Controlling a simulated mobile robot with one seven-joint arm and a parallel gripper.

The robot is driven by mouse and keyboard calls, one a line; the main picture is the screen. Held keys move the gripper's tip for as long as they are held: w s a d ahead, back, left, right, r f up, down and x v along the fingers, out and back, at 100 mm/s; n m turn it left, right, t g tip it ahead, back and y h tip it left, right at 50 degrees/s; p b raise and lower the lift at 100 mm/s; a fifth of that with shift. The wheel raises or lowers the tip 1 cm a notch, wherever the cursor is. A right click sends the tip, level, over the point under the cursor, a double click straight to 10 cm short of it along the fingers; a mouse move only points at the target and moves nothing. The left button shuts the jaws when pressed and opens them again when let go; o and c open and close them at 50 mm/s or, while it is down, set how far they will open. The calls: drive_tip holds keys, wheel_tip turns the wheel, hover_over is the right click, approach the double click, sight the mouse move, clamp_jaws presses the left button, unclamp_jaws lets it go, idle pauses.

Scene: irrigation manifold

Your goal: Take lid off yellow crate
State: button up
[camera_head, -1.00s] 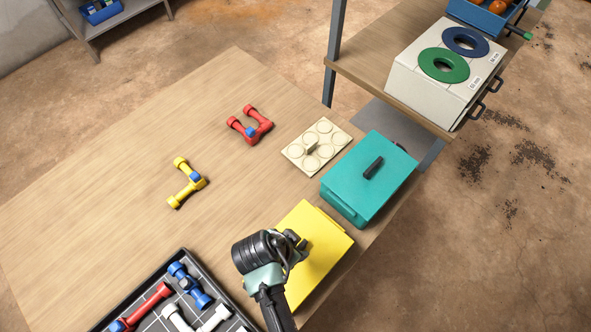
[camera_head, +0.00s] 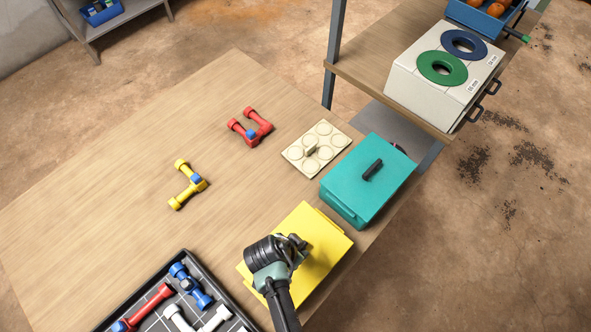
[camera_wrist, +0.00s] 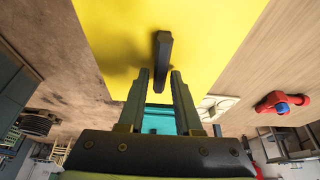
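The yellow crate (camera_head: 328,264) stands at the table's near right edge with its flat yellow lid (camera_head: 315,222) on it. In the wrist view the lid (camera_wrist: 215,35) fills the upper middle, and its dark bar handle (camera_wrist: 163,48) stands out. My gripper (camera_head: 297,243) is over the lid in the head view and hides the handle there. In the wrist view my gripper (camera_wrist: 160,75) is open, its two fingers apart. The near end of the handle appears between the fingertips; I cannot tell whether they touch it.
A teal lidded crate (camera_head: 345,185) stands just beyond the yellow one. A cream plate with round recesses (camera_head: 316,149) lies beside it. A black tray (camera_head: 150,284) of fittings is at the near left. Yellow (camera_head: 187,184) and red (camera_head: 250,128) fittings lie on the otherwise clear table.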

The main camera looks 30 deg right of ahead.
clamp_jaws()
drive_tip(key=shift+r, duration=0.1)
